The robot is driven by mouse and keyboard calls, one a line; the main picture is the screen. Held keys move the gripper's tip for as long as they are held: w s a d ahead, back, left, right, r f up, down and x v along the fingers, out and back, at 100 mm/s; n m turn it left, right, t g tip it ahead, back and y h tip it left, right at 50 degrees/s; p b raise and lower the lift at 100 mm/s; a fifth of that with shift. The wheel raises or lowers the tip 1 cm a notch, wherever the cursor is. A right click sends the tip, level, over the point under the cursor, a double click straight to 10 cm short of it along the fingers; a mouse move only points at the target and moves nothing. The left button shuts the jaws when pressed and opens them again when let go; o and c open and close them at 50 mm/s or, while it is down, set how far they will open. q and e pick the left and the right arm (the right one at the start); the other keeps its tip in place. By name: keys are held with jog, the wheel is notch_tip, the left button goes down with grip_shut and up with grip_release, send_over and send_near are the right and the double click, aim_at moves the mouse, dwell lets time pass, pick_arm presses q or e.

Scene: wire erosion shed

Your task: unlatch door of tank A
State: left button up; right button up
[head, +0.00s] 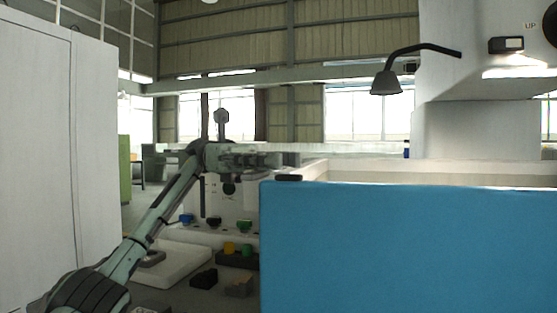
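A large blue panel (410,250), which looks like the tank door, fills the lower right and stands upright. A small dark piece (288,178), perhaps its latch, sits at the panel's top left corner. The pale tank wall (312,170) shows behind it. My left gripper (290,158) points right, level with the tank rim and just above the dark piece in the picture. Its fingers are small and blend into the background, so I cannot tell their opening or whether they touch anything. My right gripper is out of view. No label for tank A is readable.
A white machine head (465,130) and a black-necked lamp (386,82) are above the tank at right. A tall white cabinet (60,160) stands at left. Coloured small parts (229,248), dark blocks and a white tray (180,265) lie behind my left arm.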

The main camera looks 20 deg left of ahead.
pick_arm(q)
jog(key=shift+o, duration=0.7)
notch_tip(320, 180, up, 10)
dwell(0.5)
